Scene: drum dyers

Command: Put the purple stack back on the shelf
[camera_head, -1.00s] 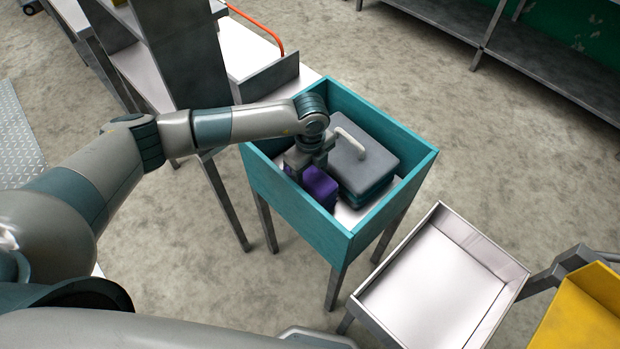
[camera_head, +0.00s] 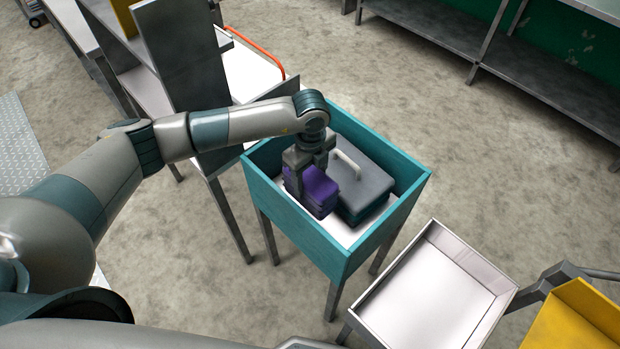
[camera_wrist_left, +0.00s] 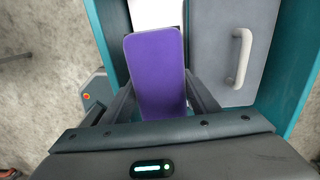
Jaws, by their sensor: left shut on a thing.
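The purple stack (camera_head: 316,190) is inside a teal-walled bin on legs (camera_head: 303,237), on its left side. My left gripper (camera_head: 309,172) reaches down into the bin and is shut on the purple stack. In the left wrist view the purple stack (camera_wrist_left: 155,72) lies between the two fingers (camera_wrist_left: 157,103). The stack looks raised toward the bin's rim; its gap from the bin floor is hard to judge. The shelf cannot be identified for certain; a grey upright rack (camera_head: 183,55) stands left of the bin. My right gripper is not in view.
A grey lidded block with a pale handle (camera_head: 362,172) sits right beside the purple stack in the bin. A shallow metal tray (camera_head: 425,292) stands at lower right, near a yellow bin (camera_head: 575,318). A dark shelf unit (camera_head: 430,28) runs along the back.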

